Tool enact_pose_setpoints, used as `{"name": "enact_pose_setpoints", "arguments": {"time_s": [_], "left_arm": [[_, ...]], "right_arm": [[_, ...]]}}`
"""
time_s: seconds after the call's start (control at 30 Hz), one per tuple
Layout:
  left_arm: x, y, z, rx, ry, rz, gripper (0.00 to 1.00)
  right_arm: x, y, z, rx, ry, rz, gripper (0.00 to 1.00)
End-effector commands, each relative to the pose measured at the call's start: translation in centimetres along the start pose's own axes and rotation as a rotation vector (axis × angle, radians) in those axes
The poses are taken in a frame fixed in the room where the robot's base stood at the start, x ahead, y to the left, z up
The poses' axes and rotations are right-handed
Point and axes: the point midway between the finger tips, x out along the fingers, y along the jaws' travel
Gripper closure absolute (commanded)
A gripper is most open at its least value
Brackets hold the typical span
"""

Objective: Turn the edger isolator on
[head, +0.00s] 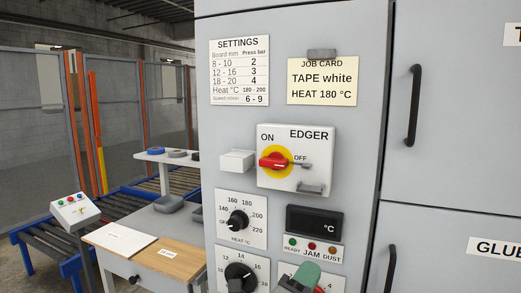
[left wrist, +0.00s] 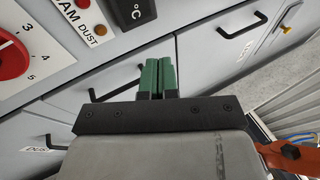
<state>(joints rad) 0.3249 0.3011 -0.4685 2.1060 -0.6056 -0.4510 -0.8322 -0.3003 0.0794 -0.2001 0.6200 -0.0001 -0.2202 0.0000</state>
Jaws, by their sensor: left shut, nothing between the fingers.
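The edger isolator (head: 274,162) is a red handle on a yellow disc, on a white plate marked EDGER on the grey cabinet. The handle lies about level, with a thin grey bar reaching right under the OFF label; ON is at upper left. A grey hasp-like piece (head: 310,188) sits at the plate's lower right. My left gripper (head: 305,274) shows its green fingers at the bottom of the head view, below and right of the isolator and apart from it. In the left wrist view its green fingers (left wrist: 157,78) are together and empty. My right gripper is not in view.
A heat dial (head: 237,221), a second dial (head: 240,276) and a dark °C display (head: 314,223) with lamps lie below the isolator. A white box (head: 237,161) sticks out left of it. Black door handles (head: 412,105) stand at right. A red knob (left wrist: 11,58) shows in the wrist view.

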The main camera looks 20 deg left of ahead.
Motion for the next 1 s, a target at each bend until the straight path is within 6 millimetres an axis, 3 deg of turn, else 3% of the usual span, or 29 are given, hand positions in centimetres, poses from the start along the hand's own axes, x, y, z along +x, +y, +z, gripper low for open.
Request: {"name": "enact_pose_setpoints", "arguments": {"time_s": [0.03,0.2,0.4,0.67,0.77,0.93,0.97,1.0], "left_arm": [[1.5,-2.3,-0.7,0.12,0.049,-0.097,1.0],[4.5,-8.5,-3.9,0.554,0.198,-0.418,1.0],[6.0,-13.3,-7.8,1.089,0.337,-0.786,1.0],[7.4,-15.4,-10.1,1.799,0.5,-1.228,1.0],[8.2,-15.6,-9.4,2.07,0.574,-1.377,1.0],[10.0,-15.8,-6.2,2.506,0.754,-1.594,1.0],[10.3,-16.0,-5.3,-2.565,-0.792,1.615,1.0],[10.8,-16.2,-4.0,-2.474,-0.795,1.539,1.0]], "right_arm": [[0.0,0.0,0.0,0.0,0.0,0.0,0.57],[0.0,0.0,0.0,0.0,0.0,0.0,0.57],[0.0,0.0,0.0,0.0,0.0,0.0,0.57],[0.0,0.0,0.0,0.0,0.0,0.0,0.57],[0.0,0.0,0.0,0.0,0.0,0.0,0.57],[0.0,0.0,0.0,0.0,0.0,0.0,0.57],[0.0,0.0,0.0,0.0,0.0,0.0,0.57],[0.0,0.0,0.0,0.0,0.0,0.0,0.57]]}}
